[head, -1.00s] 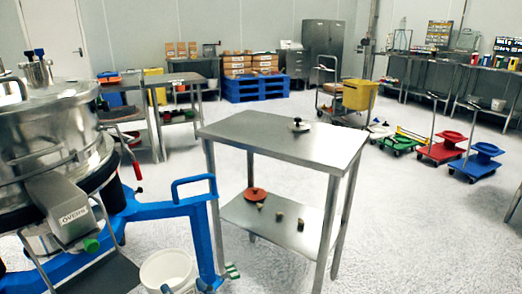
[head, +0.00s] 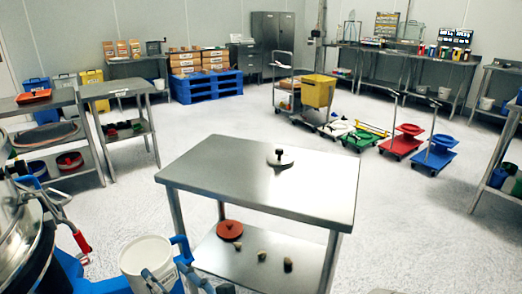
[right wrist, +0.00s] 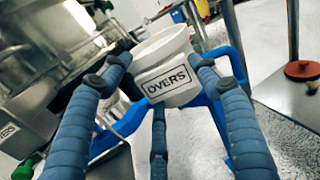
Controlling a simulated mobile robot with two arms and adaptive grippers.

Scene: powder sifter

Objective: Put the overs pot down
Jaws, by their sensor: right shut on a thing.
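The overs pot (head: 147,256), a white bucket, shows at the bottom left of the head view, near the steel table's left side. In the right wrist view the pot (right wrist: 163,82) faces me with its black-framed OVERS label. My right gripper (right wrist: 161,72) is shut on it, with two blue-grey fingers at its sides and a third below. In the head view the fingers of my right gripper (head: 172,281) show at the lower edge, in front of the pot. The pot's underside is hidden. My left gripper is not in view.
The steel table (head: 225,185) has a mostly bare top with one black-knobbed disc (head: 280,158). Its lower shelf (head: 207,254) holds a red disc (head: 230,230) and several small pieces. The sifter (head: 22,238) and its blue frame (head: 184,250) stand at the left.

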